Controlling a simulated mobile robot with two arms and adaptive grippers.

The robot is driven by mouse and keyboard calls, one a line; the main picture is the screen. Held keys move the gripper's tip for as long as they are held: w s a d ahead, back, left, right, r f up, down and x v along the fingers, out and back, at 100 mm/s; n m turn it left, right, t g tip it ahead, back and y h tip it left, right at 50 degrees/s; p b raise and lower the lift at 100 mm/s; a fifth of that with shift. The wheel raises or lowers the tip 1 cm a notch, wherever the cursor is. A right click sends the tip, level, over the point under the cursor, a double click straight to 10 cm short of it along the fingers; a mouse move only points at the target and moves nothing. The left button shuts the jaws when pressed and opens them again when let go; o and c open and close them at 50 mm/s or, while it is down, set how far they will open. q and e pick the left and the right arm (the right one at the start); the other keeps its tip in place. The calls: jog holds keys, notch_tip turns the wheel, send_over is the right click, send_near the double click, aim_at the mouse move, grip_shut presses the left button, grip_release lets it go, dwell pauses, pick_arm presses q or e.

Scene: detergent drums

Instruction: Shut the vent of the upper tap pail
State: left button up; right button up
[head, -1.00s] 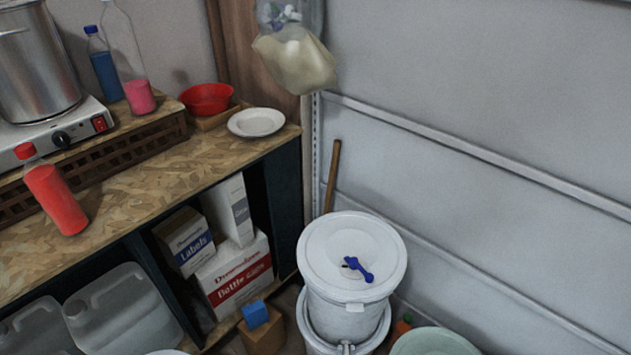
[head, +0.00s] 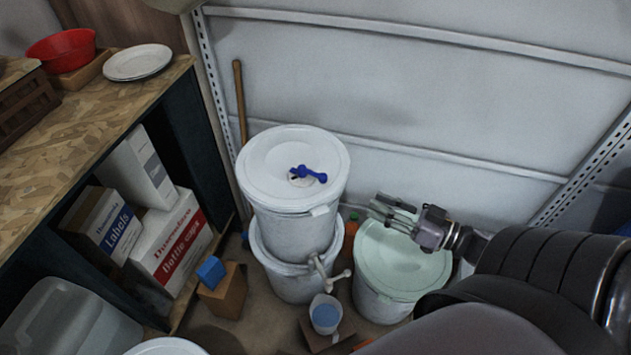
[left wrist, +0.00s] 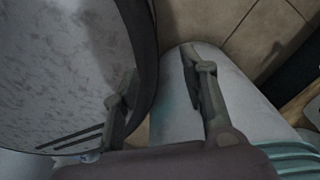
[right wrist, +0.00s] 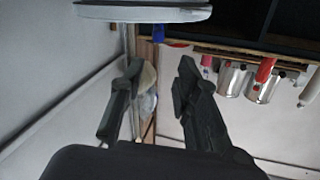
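The upper tap pail (head: 290,195) is white and stands stacked on a lower white pail (head: 283,277) in the head view. Its lid carries a blue vent lever (head: 309,173) beside a small opening in a pale round patch. My right gripper (head: 384,207) is to the right of the upper pail, over a green-lidded pail, with its fingers apart and nothing between them. The right wrist view shows its open fingers (right wrist: 152,90) and the pail's lid edge (right wrist: 145,12) at the top. My left gripper shows only in the left wrist view (left wrist: 165,95), open and empty.
A green-lidded pail (head: 400,262) stands right of the stack. A jug with blue liquid (head: 325,315) sits below the tap (head: 322,270). A wooden shelf (head: 80,125) with boxes is at the left. A wooden handle (head: 240,100) leans on the wall behind.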

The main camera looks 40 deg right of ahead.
aim_at(319, 175)
pick_arm(q)
jog(key=shift+s+d+r+p, duration=0.3)
jog(key=shift+d+r, duration=0.05)
jog(key=shift+d, duration=0.05)
pick_arm(e)
jog(key=x, duration=1.7)
jog(key=shift+w+d+f, duration=0.1)
jog(key=shift+c, duration=0.6)
pick_arm(q)
jog(key=shift+d, duration=0.1)
pick_arm(e)
grip_shut()
